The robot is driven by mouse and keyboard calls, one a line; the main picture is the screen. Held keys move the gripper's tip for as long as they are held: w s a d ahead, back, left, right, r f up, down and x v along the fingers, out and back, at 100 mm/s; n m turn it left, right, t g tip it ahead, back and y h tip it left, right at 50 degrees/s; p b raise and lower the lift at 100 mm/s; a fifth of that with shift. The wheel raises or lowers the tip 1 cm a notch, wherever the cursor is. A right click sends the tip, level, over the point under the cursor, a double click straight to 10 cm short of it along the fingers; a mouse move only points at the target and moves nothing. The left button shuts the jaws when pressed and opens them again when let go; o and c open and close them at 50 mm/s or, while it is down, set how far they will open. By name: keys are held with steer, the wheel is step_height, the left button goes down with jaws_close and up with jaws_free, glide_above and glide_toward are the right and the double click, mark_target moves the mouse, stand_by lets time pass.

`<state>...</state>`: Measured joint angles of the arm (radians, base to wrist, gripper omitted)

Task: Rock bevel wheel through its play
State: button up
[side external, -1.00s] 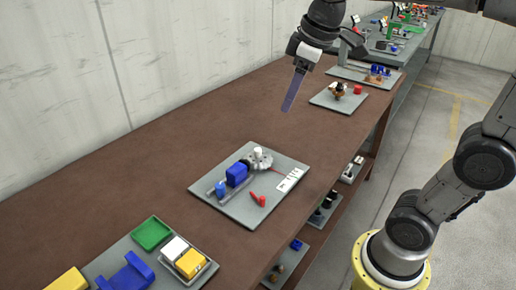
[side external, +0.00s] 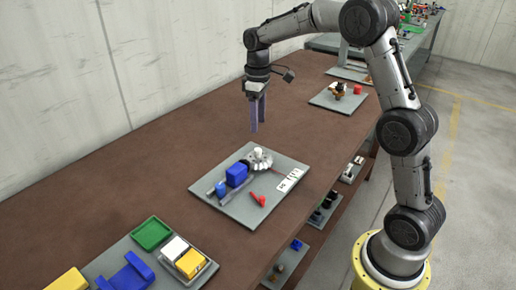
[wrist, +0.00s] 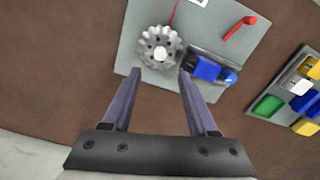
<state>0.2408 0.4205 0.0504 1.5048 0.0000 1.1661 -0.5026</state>
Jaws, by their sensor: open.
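The bevel wheel (side external: 260,160) is a light grey toothed disc with a pale hub, on a grey plate (side external: 241,211) on the brown bench. In the wrist view the bevel wheel (wrist: 158,47) shows from above, with dark holes around its hub. A blue block (side external: 237,175) sits beside it on the plate. My gripper (side external: 256,129) points down above the wheel, apart from it. In the wrist view my gripper (wrist: 160,72) has its two purple fingers spread and empty, with the wheel just beyond the tips.
A red bent handle (side external: 258,199) and a white label (side external: 290,180) lie on the plate. A tray (side external: 195,273) with yellow and white blocks and a green bin (side external: 151,233) stand at the near left. Another plate (side external: 336,102) stands farther back. The bench between is clear.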

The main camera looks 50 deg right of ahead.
mark_target(258, 149)
step_height(258, 149, down, 10)
steer(key=shift+f, duration=0.2)
steer(key=shift+c, duration=0.3)
jaws_close()
